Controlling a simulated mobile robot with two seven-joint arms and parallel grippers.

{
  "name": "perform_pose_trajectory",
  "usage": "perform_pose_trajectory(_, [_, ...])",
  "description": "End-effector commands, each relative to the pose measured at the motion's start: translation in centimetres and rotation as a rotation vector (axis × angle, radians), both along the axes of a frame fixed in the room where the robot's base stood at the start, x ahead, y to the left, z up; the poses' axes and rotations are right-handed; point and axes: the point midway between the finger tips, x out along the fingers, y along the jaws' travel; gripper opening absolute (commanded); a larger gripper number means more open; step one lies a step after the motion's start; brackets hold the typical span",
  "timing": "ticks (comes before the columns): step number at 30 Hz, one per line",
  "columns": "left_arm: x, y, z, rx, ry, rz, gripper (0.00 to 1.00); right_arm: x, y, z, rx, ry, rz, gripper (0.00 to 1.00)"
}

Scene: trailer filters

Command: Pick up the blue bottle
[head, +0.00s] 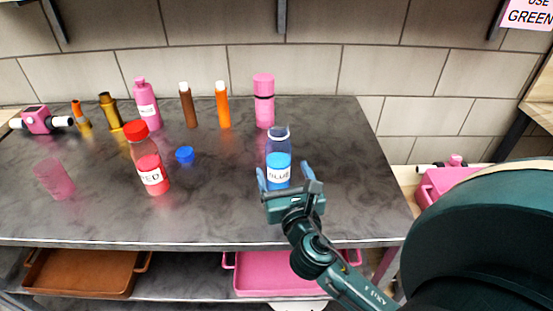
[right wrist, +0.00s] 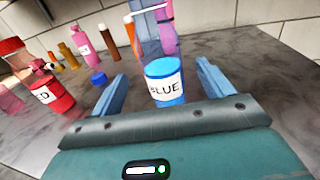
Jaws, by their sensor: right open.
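The blue bottle (head: 278,170) stands upright on the dark table, with a white "BLUE" label and an open-looking clear top. My right gripper (head: 287,178) is at the bottle's near side, its blue fingers apart, one toward each side of the bottle. In the right wrist view the blue bottle (right wrist: 165,82) shows between the two open fingers (right wrist: 160,88), with visible space on both sides. I cannot tell how far the fingertips reach around it. My left gripper is not in view.
A red bottle (head: 149,165) and a blue cap (head: 184,154) stand to the left. A pink cup (head: 54,179) is farther left. Several bottles and tubes, including a pink bottle (head: 264,103), line the back. Trays (head: 85,272) sit on the shelf below.

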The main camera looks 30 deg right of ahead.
Motion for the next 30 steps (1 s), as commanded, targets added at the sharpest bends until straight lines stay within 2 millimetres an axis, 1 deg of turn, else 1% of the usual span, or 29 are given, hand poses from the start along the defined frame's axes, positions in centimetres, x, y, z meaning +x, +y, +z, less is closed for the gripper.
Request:
perform_pose_trajectory(1, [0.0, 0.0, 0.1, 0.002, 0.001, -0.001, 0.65, 0.9, -0.3, 0.1, -0.003, -0.002, 0.0, 0.79])
perform_pose_trajectory(3, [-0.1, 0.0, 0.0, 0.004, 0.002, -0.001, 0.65, 1.7, -0.6, 0.1, -0.003, -0.001, 0.0, 0.79])
perform_pose_trajectory(10, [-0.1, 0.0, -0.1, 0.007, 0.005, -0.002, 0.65, 3.2, -1.2, -0.2, 0.0, 0.0, -0.001, 0.79])
perform_pose_trajectory(15, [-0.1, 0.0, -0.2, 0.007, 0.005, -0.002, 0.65, 5.7, -2.2, -0.5, 0.001, -0.001, -0.001, 0.79])
perform_pose_trajectory(18, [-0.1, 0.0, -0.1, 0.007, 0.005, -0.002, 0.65, 6.7, -2.6, -0.5, 0.0, 0.0, 0.001, 0.79])
perform_pose_trajectory(21, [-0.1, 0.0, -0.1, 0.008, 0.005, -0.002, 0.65, 7.2, -2.8, -0.5, 0.0, 0.001, 0.001, 0.79])
perform_pose_trajectory(27, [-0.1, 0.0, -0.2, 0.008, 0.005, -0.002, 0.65, 7.2, -2.8, -0.5, 0.001, 0.002, 0.001, 0.79])
perform_pose_trajectory(30, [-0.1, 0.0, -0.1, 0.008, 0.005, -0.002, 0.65, 7.2, -2.8, -0.5, 0.001, 0.002, 0.001, 0.72])
